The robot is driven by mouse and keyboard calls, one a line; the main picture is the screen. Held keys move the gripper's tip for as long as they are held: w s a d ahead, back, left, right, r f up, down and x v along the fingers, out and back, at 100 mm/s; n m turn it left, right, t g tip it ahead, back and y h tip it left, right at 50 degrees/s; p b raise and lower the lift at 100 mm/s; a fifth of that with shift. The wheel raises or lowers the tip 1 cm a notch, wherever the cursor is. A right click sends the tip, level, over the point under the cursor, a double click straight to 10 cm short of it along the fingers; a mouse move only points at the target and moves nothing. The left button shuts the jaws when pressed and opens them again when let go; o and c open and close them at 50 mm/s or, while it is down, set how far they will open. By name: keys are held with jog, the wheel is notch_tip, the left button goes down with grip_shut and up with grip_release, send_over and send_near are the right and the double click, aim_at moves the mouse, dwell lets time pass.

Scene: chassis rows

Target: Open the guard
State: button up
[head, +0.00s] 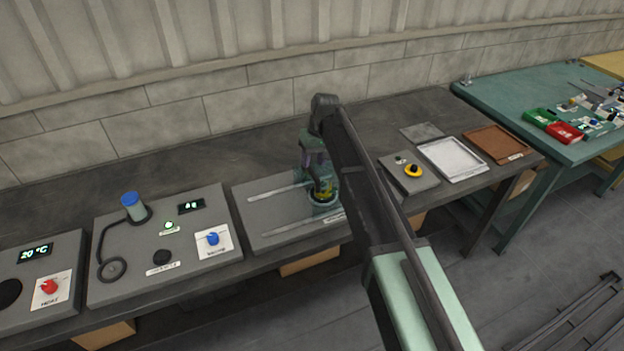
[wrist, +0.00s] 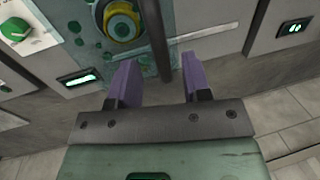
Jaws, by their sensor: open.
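The guard is a see-through teal cover (wrist: 150,14) with a dark upright handle bar (wrist: 160,40) in the wrist view. It stands over a round yellow and teal part (wrist: 122,24). In the head view the guard (head: 308,205) sits at the right part of a grey panel (head: 262,215), partly hidden by my arm. My gripper (wrist: 158,72) is open, its purple fingers on either side of the bar, with gaps showing. In the head view my gripper (head: 318,165) is just above the guard. Whether it touches the guard I cannot tell.
Two pale rails (head: 280,192) run left from the guard, and the panel between them is clear. A panel with a blue-capped cylinder (head: 131,205) and a blue knob (head: 212,239) lies left. A yellow button box (head: 412,172) and a white tray (head: 455,160) lie right.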

aim_at(312, 169)
jog(key=f, duration=0.1)
jog(key=f+b, duration=0.1)
jog(key=f, duration=0.1)
jog(key=shift+s+a, duration=0.1)
jog(key=shift+a, duration=0.15)
jog(key=shift+r, duration=0.1)
grip_shut()
